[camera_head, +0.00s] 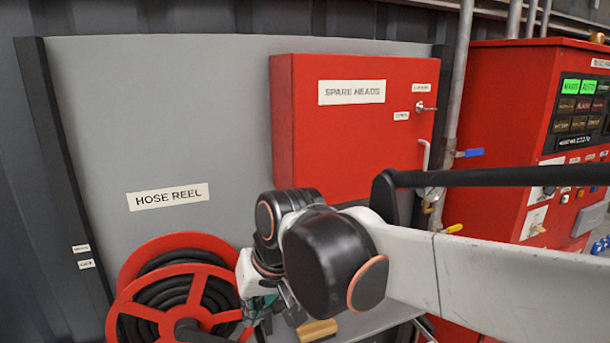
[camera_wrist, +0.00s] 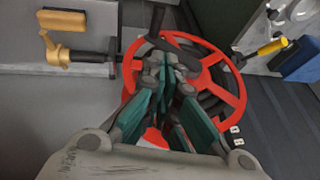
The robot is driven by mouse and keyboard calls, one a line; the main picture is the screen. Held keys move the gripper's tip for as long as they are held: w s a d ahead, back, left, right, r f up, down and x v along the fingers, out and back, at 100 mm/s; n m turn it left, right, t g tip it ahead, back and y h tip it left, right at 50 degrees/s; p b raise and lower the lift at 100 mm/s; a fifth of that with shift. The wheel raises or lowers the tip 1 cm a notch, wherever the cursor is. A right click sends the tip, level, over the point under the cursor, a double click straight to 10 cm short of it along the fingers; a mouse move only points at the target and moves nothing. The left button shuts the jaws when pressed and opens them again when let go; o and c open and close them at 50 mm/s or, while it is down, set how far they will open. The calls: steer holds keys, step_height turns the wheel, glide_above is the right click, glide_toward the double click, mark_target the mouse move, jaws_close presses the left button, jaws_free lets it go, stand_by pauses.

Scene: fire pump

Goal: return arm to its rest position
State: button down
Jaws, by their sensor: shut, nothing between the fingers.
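My gripper (camera_wrist: 168,68) is shut and empty in the wrist view. Its green-padded fingers meet in front of the red hose reel (camera_wrist: 232,82), apparently above it; whether they touch it I cannot tell. In the head view my gripper (camera_head: 262,300) is partly hidden behind my wrist, just right of the hose reel (camera_head: 128,286) with its coiled black hose. My arm reaches in from the right side of the head view, bent at a dark joint in front of the grey panel.
A red SPARE HEADS cabinet (camera_head: 352,145) is shut behind my arm. A red control cabinet (camera_head: 510,120) and a vertical pipe (camera_head: 457,100) stand right. A brass fitting (camera_wrist: 62,45) and a blue block (camera_wrist: 300,62) flank the reel. The grey panel (camera_head: 150,110) is bare at upper left.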

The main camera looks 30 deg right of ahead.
steer(key=s+d+f+n+t+h+b, duration=0.1)
steer(key=s+d+f+t+h+b, duration=0.1)
steer(key=s+d+f+b, duration=0.4)
step_height(320, 180, down, 5)
steer(key=s+d, duration=0.1)
steer(key=s, duration=0.1)
steer(key=shift+s+r, duration=0.2)
steer(key=shift+s, duration=0.1)
